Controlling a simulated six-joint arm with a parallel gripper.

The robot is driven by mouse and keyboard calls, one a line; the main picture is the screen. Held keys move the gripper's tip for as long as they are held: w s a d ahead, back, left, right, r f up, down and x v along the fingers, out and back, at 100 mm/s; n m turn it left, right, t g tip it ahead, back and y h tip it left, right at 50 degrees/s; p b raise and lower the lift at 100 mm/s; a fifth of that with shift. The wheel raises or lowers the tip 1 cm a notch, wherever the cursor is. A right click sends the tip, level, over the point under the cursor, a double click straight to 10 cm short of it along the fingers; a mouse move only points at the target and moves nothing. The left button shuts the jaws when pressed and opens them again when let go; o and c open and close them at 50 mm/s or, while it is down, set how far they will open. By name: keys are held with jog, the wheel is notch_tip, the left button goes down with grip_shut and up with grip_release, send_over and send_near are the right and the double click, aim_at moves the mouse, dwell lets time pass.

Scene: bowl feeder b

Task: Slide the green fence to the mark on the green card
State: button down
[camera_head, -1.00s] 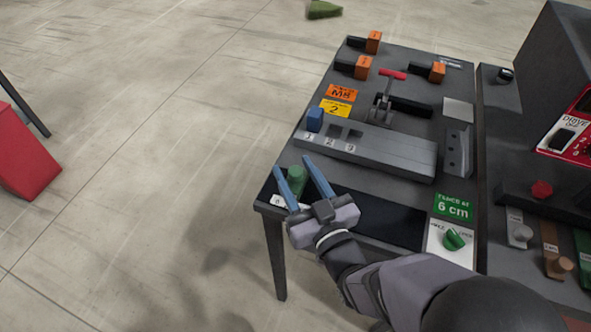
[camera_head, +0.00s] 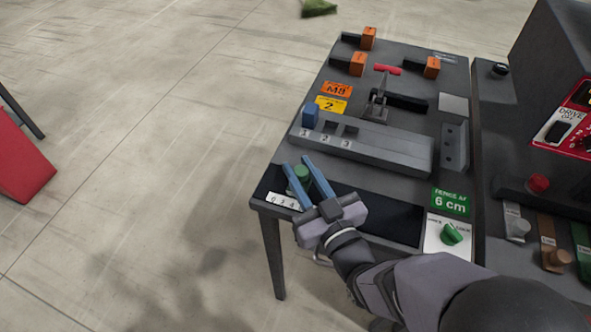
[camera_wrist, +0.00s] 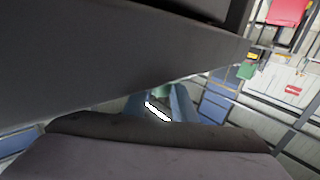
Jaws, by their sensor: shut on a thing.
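The green fence (camera_head: 301,173) is a small green block with a round top at the left end of a dark track (camera_head: 385,215). My gripper (camera_head: 305,168) has its two blue fingers on either side of the fence and is shut on it. A white scale strip (camera_head: 283,201) with small numbers lies by the track's left end, partly beside my fingers. The green card (camera_head: 452,202) reads "FENCE AT 6 cm" at the right end of the track.
A green knob (camera_head: 452,234) on a white plate stands below the card. A grey block with numbered slots and a blue peg (camera_head: 311,116) lies behind the track. A red-handled lever (camera_head: 387,70) and orange blocks (camera_head: 357,64) stand farther back. A red button (camera_head: 539,183) is at right.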

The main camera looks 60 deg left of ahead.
aim_at(304, 179)
jog(key=c, duration=1.5)
grip_release()
jog(key=shift+o, duration=0.2)
jog(key=shift+d+p, duration=0.4)
jog(key=shift+d, duration=3.25)
